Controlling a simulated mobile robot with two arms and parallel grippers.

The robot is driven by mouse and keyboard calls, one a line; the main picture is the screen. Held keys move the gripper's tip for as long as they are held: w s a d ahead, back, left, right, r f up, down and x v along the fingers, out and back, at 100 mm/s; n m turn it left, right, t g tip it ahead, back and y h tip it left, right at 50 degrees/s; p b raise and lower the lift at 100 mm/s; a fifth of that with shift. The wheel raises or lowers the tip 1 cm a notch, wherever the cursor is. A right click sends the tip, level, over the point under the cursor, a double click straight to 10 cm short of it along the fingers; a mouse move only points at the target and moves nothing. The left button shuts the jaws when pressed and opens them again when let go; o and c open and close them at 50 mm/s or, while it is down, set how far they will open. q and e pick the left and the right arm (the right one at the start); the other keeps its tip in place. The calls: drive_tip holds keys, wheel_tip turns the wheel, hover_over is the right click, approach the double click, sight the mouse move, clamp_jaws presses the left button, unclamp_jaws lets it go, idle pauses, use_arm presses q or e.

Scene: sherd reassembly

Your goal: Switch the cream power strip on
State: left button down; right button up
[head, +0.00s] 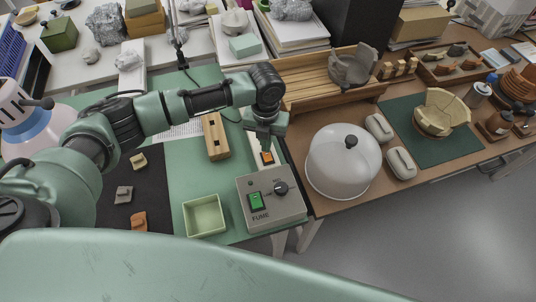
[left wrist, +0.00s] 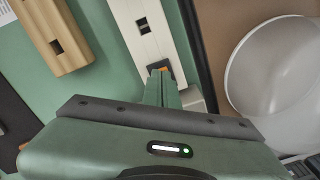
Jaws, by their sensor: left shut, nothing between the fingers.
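The cream power strip (left wrist: 143,30) lies on the green mat. In the left wrist view it runs from the top edge down under my fingers, with a dark socket slot showing. Its orange switch (left wrist: 164,68) is partly covered by my left fingertips. In the head view the orange switch (head: 267,157) shows just below my left gripper (head: 265,148), and most of the strip is hidden by the arm. My left gripper is shut and empty, its tips (left wrist: 160,76) at or just over the switch; contact cannot be told. The switch's on or off position cannot be told. My right gripper is out of view.
A grey FUME box (head: 285,212) with a green switch and a knob stands just in front of the strip. A slotted wooden block (head: 216,136) lies to its left, a clear dome (head: 336,170) to its right. A pale green tray (head: 204,217) sits near the front edge.

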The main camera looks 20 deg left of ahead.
use_arm(q)
drive_tip(key=shift+s+f+b, duration=0.1)
drive_tip(key=shift+f+b, duration=0.4)
drive_tip(key=shift+f, duration=0.5)
idle(0.3)
drive_tip(key=shift+r+p, duration=0.75)
drive_tip(key=shift+p, duration=0.15)
wheel_tip(320, 180, up, 6)
drive_tip(key=p, duration=0.5)
drive_tip(key=shift+f+p, duration=0.15)
drive_tip(key=shift+p, duration=0.15)
drive_tip(key=shift+f, duration=0.1)
